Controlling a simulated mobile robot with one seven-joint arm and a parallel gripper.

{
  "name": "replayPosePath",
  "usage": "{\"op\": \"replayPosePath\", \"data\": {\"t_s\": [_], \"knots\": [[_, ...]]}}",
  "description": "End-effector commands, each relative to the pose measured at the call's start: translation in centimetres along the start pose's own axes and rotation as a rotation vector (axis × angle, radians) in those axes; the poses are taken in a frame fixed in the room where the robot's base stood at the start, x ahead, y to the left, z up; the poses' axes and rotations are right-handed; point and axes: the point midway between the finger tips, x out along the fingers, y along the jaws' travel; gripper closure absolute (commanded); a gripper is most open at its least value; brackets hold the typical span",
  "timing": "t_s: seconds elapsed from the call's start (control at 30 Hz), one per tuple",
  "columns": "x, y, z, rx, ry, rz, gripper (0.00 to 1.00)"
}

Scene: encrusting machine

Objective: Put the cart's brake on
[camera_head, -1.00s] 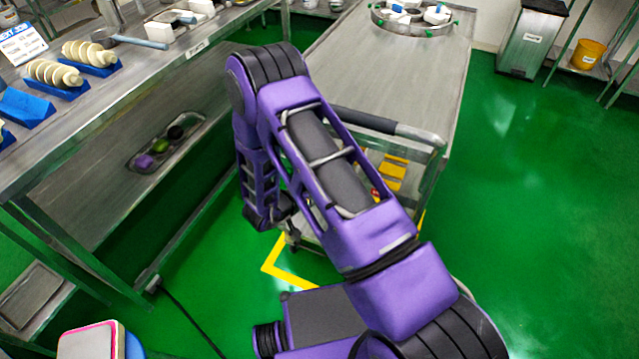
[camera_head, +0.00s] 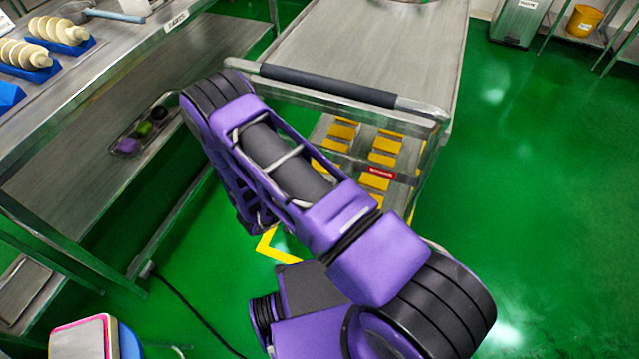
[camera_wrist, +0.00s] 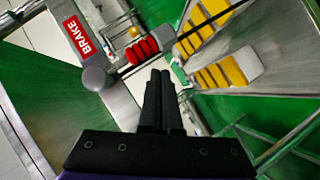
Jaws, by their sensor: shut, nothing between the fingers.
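The cart (camera_head: 360,35) stands ahead of me in the head view, with a dark push handle (camera_head: 325,85) across its near end. In the wrist view a red BRAKE label (camera_wrist: 77,35) is on a grey plate of the cart. Next to it is a rod with a round grey knob (camera_wrist: 96,78) and a red ribbed grip (camera_wrist: 142,50). My gripper (camera_wrist: 161,75) is shut and empty, its tips just below the red grip in the picture; I cannot tell whether they touch. In the head view my own arm hides the gripper and the brake.
Yellow blocks lie on the cart's lower shelf (camera_head: 345,155). A steel table (camera_head: 110,75) with blue holders runs along the left. A black cable (camera_head: 195,315) lies on the green floor. The floor right of the cart (camera_head: 520,190) is clear.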

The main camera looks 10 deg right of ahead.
Motion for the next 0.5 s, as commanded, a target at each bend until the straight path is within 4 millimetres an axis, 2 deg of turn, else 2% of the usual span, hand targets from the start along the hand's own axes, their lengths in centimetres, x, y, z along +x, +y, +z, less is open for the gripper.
{"op": "replayPosePath", "data": {"t_s": [0.23,0.5], "knots": [[0.7,0.0,1.1,-0.136,0.000,0.090,1.00],[1.1,0.2,1.7,-0.132,0.000,0.088,1.00]]}}
